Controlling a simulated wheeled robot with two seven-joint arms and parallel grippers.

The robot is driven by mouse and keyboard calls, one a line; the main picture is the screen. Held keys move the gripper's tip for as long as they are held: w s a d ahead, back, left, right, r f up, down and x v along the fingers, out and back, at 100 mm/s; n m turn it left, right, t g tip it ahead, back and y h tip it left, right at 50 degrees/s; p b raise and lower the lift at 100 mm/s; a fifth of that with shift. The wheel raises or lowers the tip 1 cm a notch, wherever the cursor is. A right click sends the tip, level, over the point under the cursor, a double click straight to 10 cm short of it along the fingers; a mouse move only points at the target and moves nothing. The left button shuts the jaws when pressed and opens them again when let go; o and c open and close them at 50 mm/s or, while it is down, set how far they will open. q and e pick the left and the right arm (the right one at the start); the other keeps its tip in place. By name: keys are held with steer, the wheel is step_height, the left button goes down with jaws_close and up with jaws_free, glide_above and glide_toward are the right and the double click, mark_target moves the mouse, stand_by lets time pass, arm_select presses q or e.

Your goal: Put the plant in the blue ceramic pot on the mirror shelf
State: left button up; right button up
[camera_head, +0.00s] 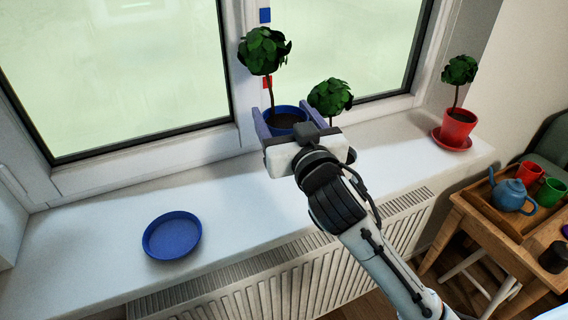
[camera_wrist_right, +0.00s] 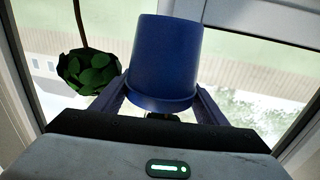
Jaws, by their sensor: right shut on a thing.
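The blue pot (camera_head: 285,119) holds a plant with a round green crown (camera_head: 264,51) on a thin stem. My right gripper (camera_head: 283,113) is shut on this pot, one purple-blue finger on each side, near the window. In the right wrist view the blue pot (camera_wrist_right: 166,58) appears upside down between the fingers (camera_wrist_right: 160,100), with its base clear against the window, so it seems raised off the sill. Its crown is hidden there. My left gripper is not in view. I see no mirror shelf in either view.
A second plant (camera_head: 330,97) stands just right of the held pot; my gripper hides its pot. A blue saucer (camera_head: 172,236) lies empty on the white sill (camera_head: 95,235). A red pot (camera_head: 457,126) stands on a red saucer at right. A wooden table (camera_head: 487,235) carries a teapot.

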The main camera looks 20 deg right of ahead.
step_height(320, 180, down, 11)
steer(key=shift+r+b, duration=0.1)
steer(key=shift+b, duration=0.6)
steer(key=o, duration=1.4)
steer(key=shift+f, duration=0.35)
steer(key=shift+o, duration=0.6)
steer(key=shift+r, duration=0.1)
